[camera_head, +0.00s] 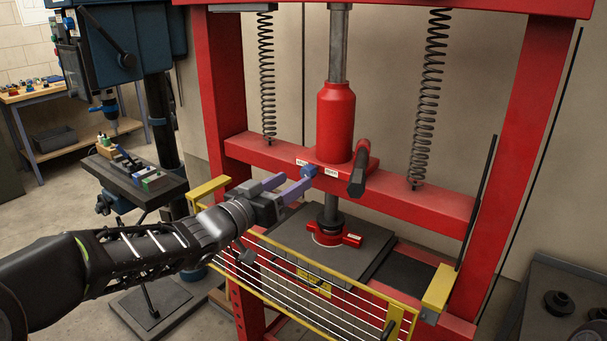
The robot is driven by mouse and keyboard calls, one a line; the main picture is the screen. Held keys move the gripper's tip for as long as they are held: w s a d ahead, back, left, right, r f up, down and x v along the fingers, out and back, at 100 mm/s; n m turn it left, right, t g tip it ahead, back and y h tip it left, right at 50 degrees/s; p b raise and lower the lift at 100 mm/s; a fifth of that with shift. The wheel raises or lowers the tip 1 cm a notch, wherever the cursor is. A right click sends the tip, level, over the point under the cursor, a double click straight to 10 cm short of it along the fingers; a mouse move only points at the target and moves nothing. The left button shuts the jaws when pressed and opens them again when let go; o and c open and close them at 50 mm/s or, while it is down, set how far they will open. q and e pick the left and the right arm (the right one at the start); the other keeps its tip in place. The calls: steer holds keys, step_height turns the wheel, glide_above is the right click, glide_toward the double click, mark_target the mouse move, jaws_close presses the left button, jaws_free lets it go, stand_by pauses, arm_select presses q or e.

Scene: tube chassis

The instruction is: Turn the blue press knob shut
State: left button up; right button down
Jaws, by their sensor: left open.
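The blue press knob (309,171) is a small blue piece on the red crossbeam of the press, at the foot of the red cylinder (336,122). White labels sit on both sides of it. My left gripper (293,183) reaches in from the left with its two purple fingers apart. The fingertips are close to the knob, one to its left and one just below it. I cannot tell whether they touch it. Nothing shows between the fingers. My right gripper is not in view.
A black-ended red lever (360,168) stands right of the cylinder. A yellow guard (330,298) with wires runs across the front, below my arm. Coil springs (430,95) hang on both sides. A drill press (120,45) stands at the left.

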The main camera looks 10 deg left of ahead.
mark_target(305, 174)
arm_select(q)
steer(key=x, duration=0.5)
steer(key=shift+w+d, duration=0.1)
jaws_close()
stand_by(0.4)
